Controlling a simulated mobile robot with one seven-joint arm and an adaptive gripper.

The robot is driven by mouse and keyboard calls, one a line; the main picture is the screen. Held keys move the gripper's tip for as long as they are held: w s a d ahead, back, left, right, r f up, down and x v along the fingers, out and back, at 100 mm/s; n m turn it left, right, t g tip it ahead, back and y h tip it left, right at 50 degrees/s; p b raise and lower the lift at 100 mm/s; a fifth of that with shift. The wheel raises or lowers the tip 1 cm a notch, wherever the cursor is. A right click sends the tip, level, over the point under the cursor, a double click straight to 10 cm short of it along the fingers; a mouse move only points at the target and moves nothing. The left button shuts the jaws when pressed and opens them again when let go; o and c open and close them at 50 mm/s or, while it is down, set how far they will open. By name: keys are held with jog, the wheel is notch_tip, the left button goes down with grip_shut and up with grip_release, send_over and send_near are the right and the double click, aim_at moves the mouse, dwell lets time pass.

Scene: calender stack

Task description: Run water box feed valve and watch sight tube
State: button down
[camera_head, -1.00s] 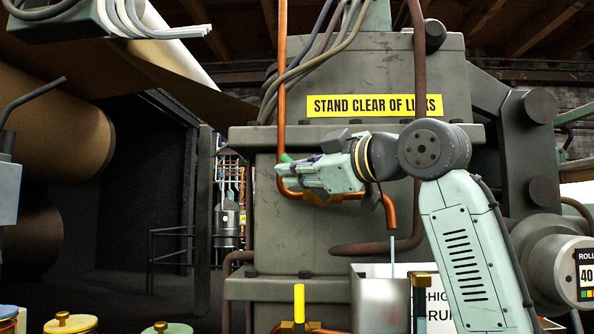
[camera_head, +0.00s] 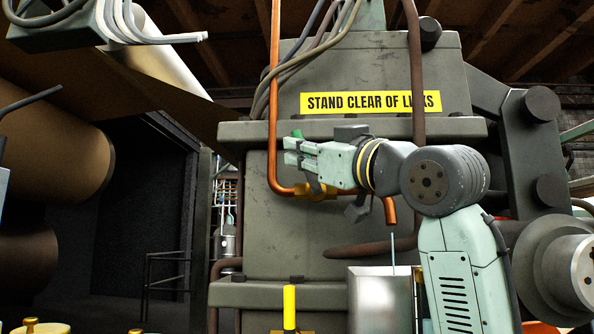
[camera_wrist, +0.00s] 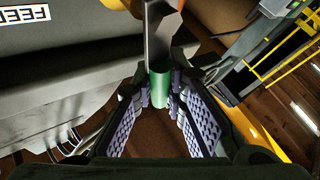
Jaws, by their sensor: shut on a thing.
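A green lever grip (camera_head: 297,133) shows just above my gripper's fingertips (camera_head: 290,151). In the wrist view the grip (camera_wrist: 160,86) sits between my fingers (camera_wrist: 162,108), on a flat grey lever (camera_wrist: 160,38). My gripper is shut on the grip. A brass-coloured valve body (camera_head: 318,191) sits on the copper feed pipe (camera_head: 273,95), just below my gripper and partly hidden by it. A thin pale blue streak (camera_head: 393,246), like water, runs below the copper spout (camera_head: 390,210) towards a metal box (camera_head: 380,292). I cannot clearly make out a sight tube.
A machine frame with a yellow "STAND CLEAR OF LINKS" sign (camera_head: 371,102) stands behind my arm. A yellow upright handle (camera_head: 289,306) stands below. Large rolls (camera_head: 62,160) are at the left, and a dark railing (camera_head: 172,270) stands beyond. Yellow rails (camera_wrist: 281,47) show in the wrist view.

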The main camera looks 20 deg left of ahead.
jog(key=shift+w+d+r+m+t+b, duration=0.1)
jog(key=shift+d+m+t+b, duration=0.25)
jog(key=shift+m+t, duration=0.35)
jog(key=shift+w+d+m+t+b, duration=0.1)
jog(key=shift+d+m+t+b, duration=0.3)
jog(key=shift+m, duration=0.5)
jog(key=shift+w+d+r+m+t+b, duration=0.1)
jog(key=shift+d+m+t+b, duration=0.1)
jog(key=shift+m+t+b, duration=0.45)
jog(key=shift+m+t, duration=0.25)
jog(key=c, duration=1.6)
grip_release()
jog(key=v, duration=1.2)
jog(key=shift+f, duration=0.1)
